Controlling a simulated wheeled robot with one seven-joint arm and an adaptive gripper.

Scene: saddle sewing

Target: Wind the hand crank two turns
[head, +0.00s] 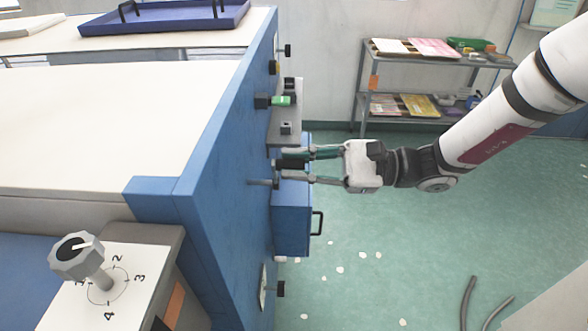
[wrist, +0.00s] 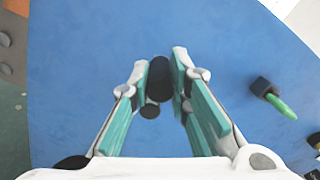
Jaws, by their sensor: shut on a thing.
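The hand crank is on the side of the blue machine panel (head: 228,170). Its black grip (head: 287,164) points out from the panel, and a thin grey metal rod (head: 260,183) shows just below it. My gripper (head: 284,166) is shut on the grip, one finger on each side, reaching in from the right. In the wrist view the black grip (wrist: 159,78) lies between the two fingertips (wrist: 165,70) with the blue panel behind. A smaller dark round end (wrist: 150,111) shows just below it. The fingers hide part of the crank.
A green-tipped lever (head: 281,100) and black knobs stick out above the crank. A blue box with a handle (head: 291,230) is below, and another black knob (head: 281,289) lower still. A numbered dial (head: 77,255) is at lower left. Green floor at right is mostly open before a shelf (head: 420,60).

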